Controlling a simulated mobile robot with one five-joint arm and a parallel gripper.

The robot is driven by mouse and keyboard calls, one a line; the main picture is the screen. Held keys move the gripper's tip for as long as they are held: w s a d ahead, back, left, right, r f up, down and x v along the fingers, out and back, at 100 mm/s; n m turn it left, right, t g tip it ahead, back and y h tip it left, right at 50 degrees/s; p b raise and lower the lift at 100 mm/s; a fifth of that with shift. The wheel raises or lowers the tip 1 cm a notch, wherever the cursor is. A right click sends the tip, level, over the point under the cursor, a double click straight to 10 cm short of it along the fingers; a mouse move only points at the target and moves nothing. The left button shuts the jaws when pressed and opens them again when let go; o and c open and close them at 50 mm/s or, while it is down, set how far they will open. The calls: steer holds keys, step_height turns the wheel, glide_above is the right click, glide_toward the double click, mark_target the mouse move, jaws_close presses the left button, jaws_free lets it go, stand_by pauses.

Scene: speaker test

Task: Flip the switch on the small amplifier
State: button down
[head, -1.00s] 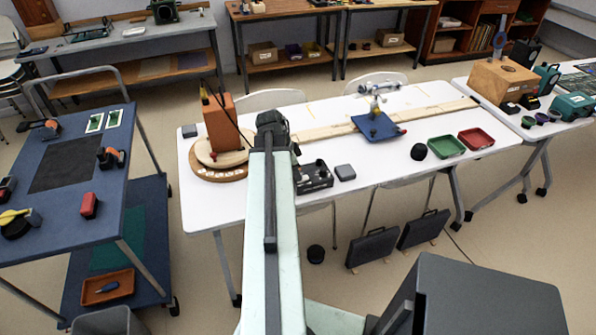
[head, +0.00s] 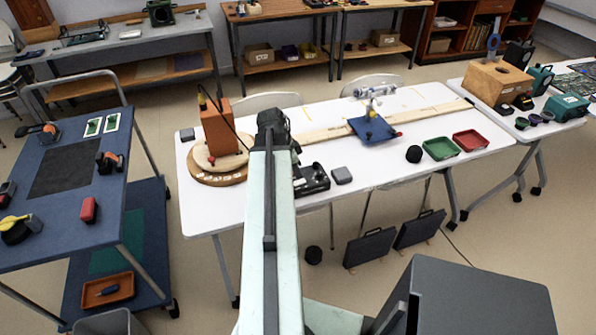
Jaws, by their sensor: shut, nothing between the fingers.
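The small amplifier looks to be the black box with knobs (head: 314,180) on the white table, just right of my arm. Its left end is partly hidden by the arm, and its switch is too small to make out. My gripper (head: 273,123) is the dark end of my arm, over the table behind and left of the amplifier. It is shut and empty; its fingertips are hard to tell apart from the dark wrist. I cannot tell how high it is above the table.
An orange block (head: 219,126) on a round wooden base stands left of my gripper. A small grey box (head: 342,175) lies right of the amplifier.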

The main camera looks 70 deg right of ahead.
steer(key=p+v, duration=1)
steer(key=v, duration=0.2)
steer(key=shift+w, duration=0.15)
steer(key=shift+r, duration=0.1)
steer(key=w+a+n+t, duration=0.2)
steer(key=w+a+n, duration=0.6)
steer(key=w+a, duration=1.9)
steer(key=w+a+n+y, duration=0.1)
steer(key=w+a+n, duration=0.2)
steer(key=a+n, duration=0.7)
steer(key=w+a+f+n+t+y, duration=0.1)
steer(key=w+a+n, duration=0.2)
steer(key=a+n, duration=0.7)
steer(key=a, duration=0.7)
steer(key=shift+w, duration=0.3)
